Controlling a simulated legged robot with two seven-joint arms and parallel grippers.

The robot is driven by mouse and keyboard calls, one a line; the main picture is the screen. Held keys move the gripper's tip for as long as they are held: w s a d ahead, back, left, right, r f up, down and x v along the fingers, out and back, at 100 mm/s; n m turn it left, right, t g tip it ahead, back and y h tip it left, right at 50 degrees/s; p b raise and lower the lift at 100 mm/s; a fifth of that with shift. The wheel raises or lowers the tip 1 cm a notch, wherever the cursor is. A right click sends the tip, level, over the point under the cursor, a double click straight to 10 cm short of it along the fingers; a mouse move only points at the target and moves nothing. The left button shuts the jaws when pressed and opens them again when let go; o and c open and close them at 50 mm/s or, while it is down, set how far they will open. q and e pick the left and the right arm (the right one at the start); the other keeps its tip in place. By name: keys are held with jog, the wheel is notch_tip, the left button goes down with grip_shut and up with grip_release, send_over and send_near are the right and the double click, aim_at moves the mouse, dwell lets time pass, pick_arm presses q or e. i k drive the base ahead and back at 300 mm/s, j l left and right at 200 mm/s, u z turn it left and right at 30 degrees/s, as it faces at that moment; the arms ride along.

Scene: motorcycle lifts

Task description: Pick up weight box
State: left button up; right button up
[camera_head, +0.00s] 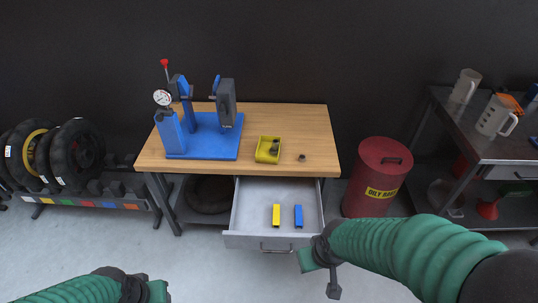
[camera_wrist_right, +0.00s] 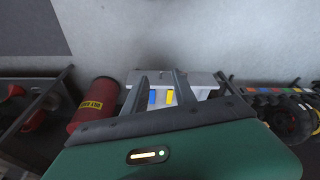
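A small yellow box (camera_head: 264,156), which looks like the weight box, stands on the wooden table top, with dark pieces inside. It is not clearly visible in the right wrist view. My right gripper (camera_head: 320,272) is in front of the open drawer's right corner, apart from the yellow box. In the right wrist view its two fingers (camera_wrist_right: 160,76) are spread with nothing between them. My left gripper (camera_head: 147,288) is low at the left of the head view, far from the box, and its fingers are not clear.
The wooden table (camera_head: 290,122) carries a blue stand (camera_head: 205,140) and a small dark part (camera_head: 301,157). Its open drawer (camera_head: 250,213) holds a yellow block (camera_head: 276,215) and a blue block (camera_head: 298,216). A red bin (camera_head: 378,165) stands to the right, tyres (camera_head: 75,153) to the left.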

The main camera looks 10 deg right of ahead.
aim_at(269, 149)
jog(key=i+j, duration=0.1)
jog(key=i, duration=0.7)
jog(key=i+j, duration=0.1)
jog(key=i, duration=0.7)
jog(key=z, duration=0.05)
